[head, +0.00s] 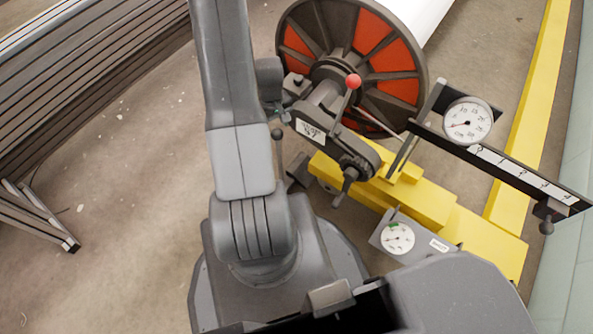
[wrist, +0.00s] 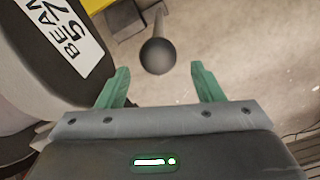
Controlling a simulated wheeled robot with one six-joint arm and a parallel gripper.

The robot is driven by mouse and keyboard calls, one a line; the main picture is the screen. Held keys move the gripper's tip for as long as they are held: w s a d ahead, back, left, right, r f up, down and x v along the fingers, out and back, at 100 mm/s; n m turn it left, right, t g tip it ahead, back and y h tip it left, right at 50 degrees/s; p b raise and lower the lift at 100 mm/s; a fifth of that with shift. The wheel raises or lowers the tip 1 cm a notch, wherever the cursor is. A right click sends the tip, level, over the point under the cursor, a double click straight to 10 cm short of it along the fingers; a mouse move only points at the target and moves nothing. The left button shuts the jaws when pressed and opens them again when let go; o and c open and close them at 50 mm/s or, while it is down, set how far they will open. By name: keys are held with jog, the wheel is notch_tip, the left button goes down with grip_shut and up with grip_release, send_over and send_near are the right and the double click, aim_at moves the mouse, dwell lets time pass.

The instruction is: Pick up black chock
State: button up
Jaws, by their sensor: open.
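A dark grey-black block (head: 298,168), which looks like the chock, sits on the floor against the left end of the yellow base (head: 430,203). In the head view my arm hides most of my gripper.
The beam (head: 400,67) with red panels stands behind, with a labelled arm (head: 312,131) beside my gripper. A slatted rack (head: 90,70) stands left. Floor between is clear.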

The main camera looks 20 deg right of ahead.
aim_at(277, 138)
jog(key=f, duration=0.2)
jog(key=f+b, duration=0.1)
jog(key=f, duration=0.1)
jog(key=s+f+b, duration=0.1)
jog(key=f, duration=0.1)
jog(key=shift+d, duration=0.2)
jog(key=shift+r, duration=0.1)
grip_shut()
